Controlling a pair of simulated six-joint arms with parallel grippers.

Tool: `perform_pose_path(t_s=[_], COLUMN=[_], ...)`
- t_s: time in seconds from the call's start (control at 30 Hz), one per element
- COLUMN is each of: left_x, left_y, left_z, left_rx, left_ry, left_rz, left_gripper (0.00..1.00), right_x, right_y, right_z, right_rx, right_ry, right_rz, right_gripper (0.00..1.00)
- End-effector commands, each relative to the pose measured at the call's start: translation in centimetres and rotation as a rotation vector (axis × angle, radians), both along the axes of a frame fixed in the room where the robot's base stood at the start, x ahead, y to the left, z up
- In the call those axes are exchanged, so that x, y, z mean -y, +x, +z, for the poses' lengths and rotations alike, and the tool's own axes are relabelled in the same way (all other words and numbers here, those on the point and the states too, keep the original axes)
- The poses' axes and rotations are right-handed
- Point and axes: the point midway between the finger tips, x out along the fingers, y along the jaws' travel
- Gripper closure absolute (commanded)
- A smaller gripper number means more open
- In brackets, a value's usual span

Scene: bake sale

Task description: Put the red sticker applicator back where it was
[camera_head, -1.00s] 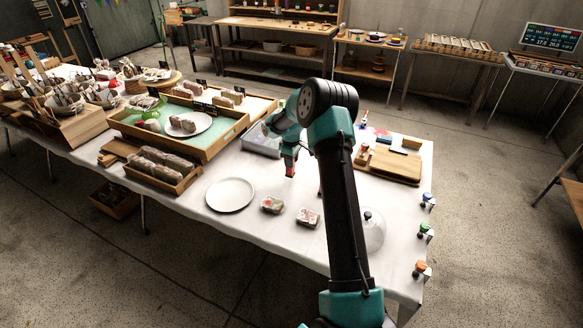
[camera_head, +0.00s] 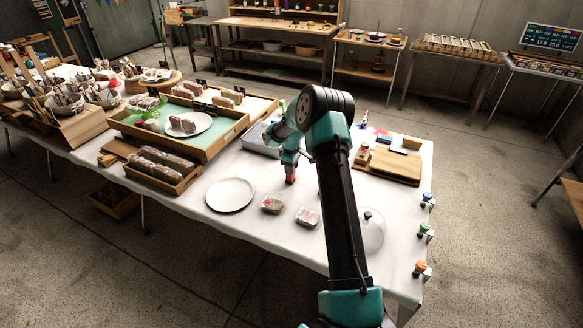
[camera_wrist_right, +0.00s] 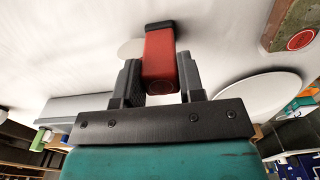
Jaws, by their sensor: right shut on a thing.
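My right gripper (camera_head: 291,165) is shut on the red sticker applicator (camera_head: 291,179), over the white tabletop between the white plate (camera_head: 230,194) and the cutting board. In the right wrist view the red applicator (camera_wrist_right: 160,52) sits between the two dark fingers (camera_wrist_right: 160,85), its dark end pointing away. A pale round patch (camera_wrist_right: 129,48) shows on the cloth close by its side. I cannot tell whether the applicator touches the table. A wrapped loaf (camera_wrist_right: 290,25) with a round red sticker (camera_wrist_right: 300,40) lies at the upper right of the wrist view. My left gripper is out of view.
Two wrapped packages (camera_head: 272,204) (camera_head: 308,217) lie in front of the applicator. A grey bin (camera_head: 258,145) stands behind it. The cutting board (camera_head: 394,165) and a clear dome (camera_head: 371,232) are to the right. Blue, green and orange items (camera_head: 426,231) line the right edge.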

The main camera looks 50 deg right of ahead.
Motion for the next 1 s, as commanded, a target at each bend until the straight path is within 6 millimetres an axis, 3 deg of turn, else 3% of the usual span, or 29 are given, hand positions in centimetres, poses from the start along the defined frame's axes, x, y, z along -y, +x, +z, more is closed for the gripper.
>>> perform_pose_path(t_s=[0.03,0.07,0.3,0.67,0.87,1.0], left_x=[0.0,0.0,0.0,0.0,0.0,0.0], left_y=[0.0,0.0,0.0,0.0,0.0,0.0], left_z=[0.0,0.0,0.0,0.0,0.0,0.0], left_rx=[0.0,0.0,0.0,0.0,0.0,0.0], left_ry=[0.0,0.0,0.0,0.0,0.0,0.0], left_rz=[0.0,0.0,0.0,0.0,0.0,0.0], left_gripper=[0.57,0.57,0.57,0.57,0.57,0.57], right_x=[0.0,0.0,0.0,0.0,0.0,0.0], right_y=[0.0,0.0,0.0,0.0,0.1,0.1], right_z=[-0.1,-0.1,-0.1,0.4,2.6,5.2], right_rx=[0.0,0.0,0.0,0.001,0.003,0.004], right_ry=[0.0,0.0,0.0,-0.001,-0.002,-0.002], right_rz=[0.0,0.0,0.0,0.0,0.001,0.001], right_gripper=[0.85,0.61,0.39,0.39,0.39,0.39])
